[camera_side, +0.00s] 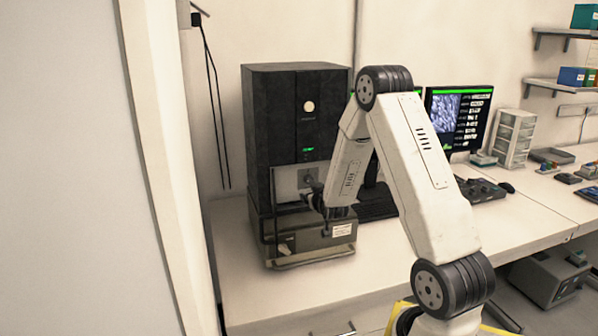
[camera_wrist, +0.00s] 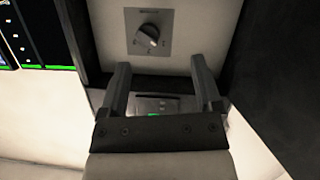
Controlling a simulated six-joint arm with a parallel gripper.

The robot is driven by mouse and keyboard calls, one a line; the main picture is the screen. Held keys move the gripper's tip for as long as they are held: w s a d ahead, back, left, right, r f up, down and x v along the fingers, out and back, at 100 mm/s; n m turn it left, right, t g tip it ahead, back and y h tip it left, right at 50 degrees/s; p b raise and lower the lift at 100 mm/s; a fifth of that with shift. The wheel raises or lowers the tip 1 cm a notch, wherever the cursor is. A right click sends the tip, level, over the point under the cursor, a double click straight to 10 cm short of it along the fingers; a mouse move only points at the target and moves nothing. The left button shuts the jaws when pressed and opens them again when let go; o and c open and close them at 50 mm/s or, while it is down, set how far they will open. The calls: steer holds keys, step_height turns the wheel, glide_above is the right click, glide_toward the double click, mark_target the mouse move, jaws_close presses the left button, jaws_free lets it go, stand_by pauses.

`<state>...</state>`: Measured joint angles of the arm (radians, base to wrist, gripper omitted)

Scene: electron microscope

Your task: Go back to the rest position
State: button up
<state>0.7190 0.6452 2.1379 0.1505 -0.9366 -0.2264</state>
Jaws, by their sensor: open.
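My gripper (camera_wrist: 160,85) is open in the wrist view, with its two dark fingers apart and nothing between them. It faces the front of the electron microscope (camera_side: 298,110), a tall black cabinet on the bench in the side view. A rotary knob (camera_wrist: 148,36) on a grey plate lies just beyond the fingertips in the wrist view; I see no contact. In the side view my gripper (camera_side: 312,200) is close to the microscope's lower front, and its fingers are hard to make out there.
A dark-framed clear box (camera_side: 305,240) stands at the microscope's base. A monitor (camera_side: 460,118), a keyboard (camera_side: 376,205) and a white drawer unit (camera_side: 514,138) stand to the right. The bench (camera_side: 400,262) front is clear. Shelves (camera_side: 556,86) hang at the far right.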

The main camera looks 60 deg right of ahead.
steer(key=s+a+f+m+g+y, duration=0.1)
steer(key=s+a+f+g+y, duration=0.2)
steer(key=a, duration=0.6)
steer(key=s+a+f+m+g+y, duration=0.1)
steer(key=s+a+f+g+y, duration=0.1)
steer(key=s+a+y, duration=0.45)
steer(key=a+r+n+g, duration=0.1)
steer(key=a+n, duration=0.4)
steer(key=a, duration=0.5)
steer(key=a+r+n+g+y, duration=0.1)
steer(key=a+r+n, duration=0.2)
steer(key=a, duration=0.8)
steer(key=shift+s+r+n, duration=0.35)
steer(key=shift+s+n, duration=0.05)
steer(key=shift+n, duration=0.5)
steer(key=shift+y, duration=0.25)
